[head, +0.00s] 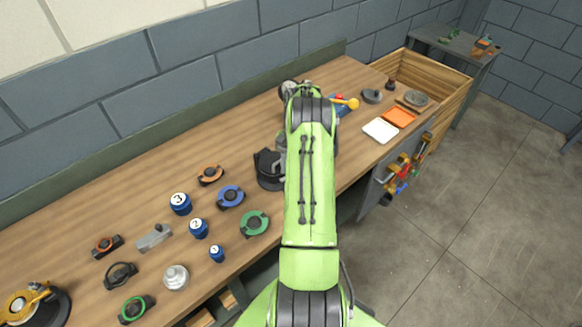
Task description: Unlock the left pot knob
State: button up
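My green arm crosses the middle of the head view, and its far end hides my gripper. A dark, round casing (268,170) stands on the workbench just left of the arm, partly covered by it. Whether it is the pot, and where its left knob is, I cannot tell. Whether my gripper touches it is hidden. A yellow and grey device on a round black base (38,302) sits at the bottom left corner, apart from the arm.
Left on the bench (100,215) are blue numbered jars (180,204), a green ring (254,223), a blue ring (230,197) and a silver part (176,277). White (380,130) and orange (398,117) trays lie at the right. Tools hang on the bench end (402,172). Floor is clear at right.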

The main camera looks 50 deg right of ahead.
jog(key=shift+w+n+g, duration=0.1)
jog(key=shift+n+g, duration=0.3)
jog(key=shift+n, duration=0.7)
jog(key=shift+h, duration=0.3)
jog(key=o, duration=1.1)
jog(key=shift+c, duration=0.2)
jog(key=shift+r, duration=0.1)
jog(key=p+v, duration=0.6)
jog(key=v, duration=0.6)
